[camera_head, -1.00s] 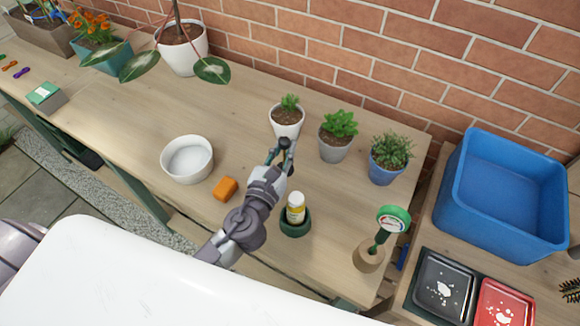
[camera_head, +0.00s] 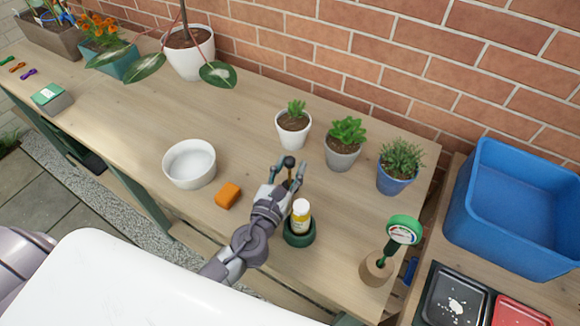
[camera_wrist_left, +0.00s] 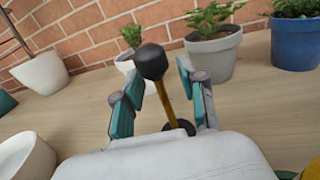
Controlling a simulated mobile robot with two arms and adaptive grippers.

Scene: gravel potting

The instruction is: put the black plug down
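The black plug (camera_head: 289,162) has a round black knob on a thin brass-coloured stem. In the left wrist view, the plug (camera_wrist_left: 153,62) has a dark base that appears to rest on the wooden table, partly hidden by my gripper's body. My left gripper (camera_head: 288,170) is open, with one finger on each side of the plug. In the left wrist view, gaps show between the stem and both fingers of the gripper (camera_wrist_left: 160,92). My right gripper is not in view.
The white pot with a small plant (camera_head: 293,130) stands behind the plug. A grey pot (camera_head: 342,155) and a blue pot (camera_head: 395,182) are to its right. A white bottle (camera_head: 301,210) in a green holder (camera_head: 299,240) is close by my gripper. An orange block (camera_head: 228,195) and white bowl (camera_head: 190,180) lie left.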

